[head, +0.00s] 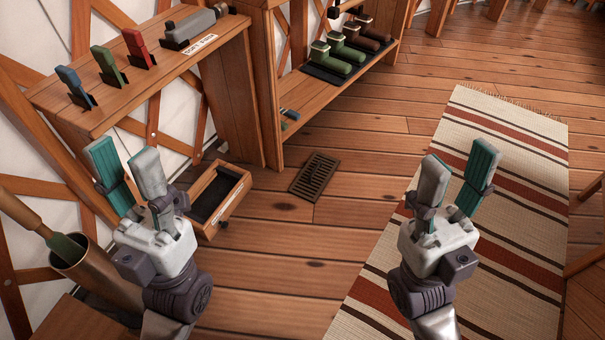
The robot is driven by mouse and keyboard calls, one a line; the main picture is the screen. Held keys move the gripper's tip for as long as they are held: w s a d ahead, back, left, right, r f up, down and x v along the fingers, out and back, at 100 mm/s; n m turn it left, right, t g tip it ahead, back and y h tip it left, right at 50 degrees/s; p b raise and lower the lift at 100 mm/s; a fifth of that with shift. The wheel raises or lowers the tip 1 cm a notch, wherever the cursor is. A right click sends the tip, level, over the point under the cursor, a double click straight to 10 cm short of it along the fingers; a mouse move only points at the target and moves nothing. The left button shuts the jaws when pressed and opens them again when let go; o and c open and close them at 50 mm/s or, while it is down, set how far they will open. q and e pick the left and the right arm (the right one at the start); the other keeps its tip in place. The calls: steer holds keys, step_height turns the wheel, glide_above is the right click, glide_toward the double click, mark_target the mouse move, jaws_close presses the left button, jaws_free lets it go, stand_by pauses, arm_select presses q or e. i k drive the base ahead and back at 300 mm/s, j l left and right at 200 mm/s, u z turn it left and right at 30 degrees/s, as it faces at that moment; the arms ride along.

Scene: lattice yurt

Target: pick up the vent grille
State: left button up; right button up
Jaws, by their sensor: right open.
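The vent grille (316,177) is a dark, slotted rectangular plate lying on the wooden floor in the middle of the head view, just in front of the shelf unit. My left gripper (127,166) is to the left of it, apart from it, with its fingers spread and nothing between them. My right gripper (458,174) is to the right of the grille, over the striped rug, open and empty. Neither gripper touches the grille, and all of its top face shows.
A small open wooden drawer box (233,193) stands left of the grille. A shelf (335,75) holding boots is behind it. A bench (150,80) with coloured upright items is at upper left. A striped rug (510,145) covers the right. Bare floor surrounds the grille's front and right.

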mark_target(311, 183)
steer(key=i+l+u, duration=0.15)
steer(key=u, duration=0.3)
steer(key=i+l+u, duration=0.2)
steer(key=u, duration=0.25)
steer(key=i+l, duration=0.15)
steer(key=l, duration=0.2)
steer(key=i+l+u, duration=0.15)
steer(key=l, duration=0.15)
steer(key=i+l, duration=0.15)
steer(key=l, duration=0.2)
steer(key=i+l+u, duration=0.1)
steer(key=l, duration=0.25)
steer(key=i+l+u, duration=0.1)
steer(key=l, duration=0.25)
steer(key=i, duration=0.05)
